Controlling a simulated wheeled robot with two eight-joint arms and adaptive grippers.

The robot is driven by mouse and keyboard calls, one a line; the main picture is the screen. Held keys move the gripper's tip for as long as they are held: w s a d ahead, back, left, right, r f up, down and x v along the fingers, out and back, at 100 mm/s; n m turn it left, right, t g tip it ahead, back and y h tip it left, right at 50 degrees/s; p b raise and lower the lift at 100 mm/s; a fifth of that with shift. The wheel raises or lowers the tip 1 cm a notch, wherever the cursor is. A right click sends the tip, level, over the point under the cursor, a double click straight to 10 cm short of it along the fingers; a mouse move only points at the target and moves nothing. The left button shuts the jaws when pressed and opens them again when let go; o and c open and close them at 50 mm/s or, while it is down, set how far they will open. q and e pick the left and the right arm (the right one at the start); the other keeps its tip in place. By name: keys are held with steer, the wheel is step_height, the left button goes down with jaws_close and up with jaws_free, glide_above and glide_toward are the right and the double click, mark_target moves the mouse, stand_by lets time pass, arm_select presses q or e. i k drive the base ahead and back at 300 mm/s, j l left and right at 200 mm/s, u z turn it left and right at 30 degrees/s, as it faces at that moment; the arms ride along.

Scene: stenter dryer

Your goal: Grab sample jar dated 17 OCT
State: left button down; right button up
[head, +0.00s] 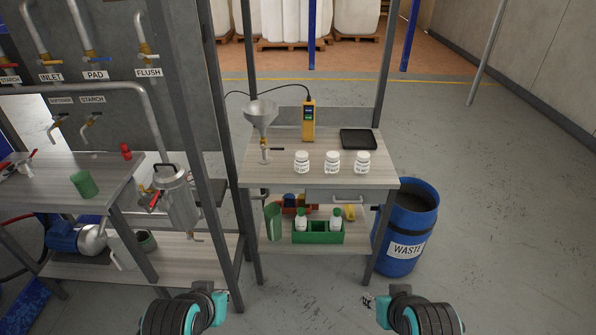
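Three white sample jars stand upright in a row near the front of the wooden bench top (262,177): a left jar (301,162), a middle jar (332,162) and a right jar (362,162). Each has a label with dark print, too small to read, so I cannot tell which is dated 17 OCT. My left gripper (212,301) is low in the picture, left of and well short of the jars. My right gripper (372,301) is low at the right, also apart from them. Neither gripper's fingers show clearly enough to judge their opening.
A funnel (261,115), a yellow meter (308,120) and a black tray (358,139) stand behind the jars. Below are a drawer (338,195) and a green caddy (318,238) with bottles. A blue waste drum (405,231) stands right. Frame posts flank the bench.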

mark_target(302, 160)
steer(key=i+j+z, duration=0.1)
steer(key=i+z, duration=0.25)
steer(key=i, duration=0.2)
steer(key=i+j+z, duration=0.35)
steer(key=i, duration=0.15)
steer(key=i+j+z, duration=0.35)
steer(key=i, duration=0.15)
steer(key=l, duration=0.1)
